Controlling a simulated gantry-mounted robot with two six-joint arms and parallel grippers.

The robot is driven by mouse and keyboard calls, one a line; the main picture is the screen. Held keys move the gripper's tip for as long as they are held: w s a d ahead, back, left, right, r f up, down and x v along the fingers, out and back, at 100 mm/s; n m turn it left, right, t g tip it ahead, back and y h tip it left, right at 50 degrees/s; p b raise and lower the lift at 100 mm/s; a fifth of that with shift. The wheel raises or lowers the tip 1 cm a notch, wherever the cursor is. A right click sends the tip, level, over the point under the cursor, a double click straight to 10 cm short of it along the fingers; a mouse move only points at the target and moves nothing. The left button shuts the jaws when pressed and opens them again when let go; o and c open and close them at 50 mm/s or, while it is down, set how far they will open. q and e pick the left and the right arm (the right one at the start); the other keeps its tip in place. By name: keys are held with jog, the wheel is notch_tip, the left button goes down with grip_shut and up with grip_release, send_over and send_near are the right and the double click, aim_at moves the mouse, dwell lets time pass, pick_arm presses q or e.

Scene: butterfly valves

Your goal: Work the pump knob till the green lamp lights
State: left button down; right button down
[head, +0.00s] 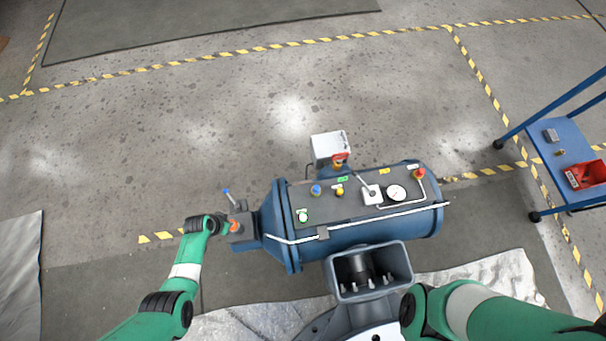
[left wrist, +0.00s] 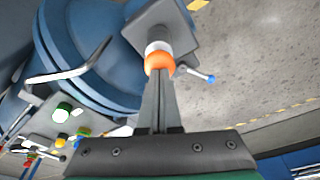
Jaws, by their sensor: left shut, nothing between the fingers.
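The orange knob (head: 234,226), which I take for the pump knob, sits on a grey block at the left end of the blue tank (head: 350,235). In the left wrist view the orange knob (left wrist: 159,61) has a white collar behind it. My left gripper (left wrist: 160,80) is shut and empty, its fingertips at the knob's face; I cannot tell if they touch. The lamp (head: 303,216) on the panel looks pale green and white; it also shows in the left wrist view (left wrist: 62,112). I cannot tell whether it is lit. My right gripper is out of view.
A blue-tipped lever (head: 227,192) stands beside the knob. The panel carries a blue knob (head: 316,189), a yellow button (head: 340,192), a gauge (head: 396,192) and a red knob (head: 419,173). A blue cart (head: 567,150) stands at the right. The floor behind is clear.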

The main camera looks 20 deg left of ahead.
pick_arm(q)
notch_tip(320, 180, up, 3)
jog(key=p, duration=0.3)
jog(key=shift+r, duration=0.1)
dwell(0.8)
notch_tip(320, 180, up, 8)
jog(key=p, duration=0.8)
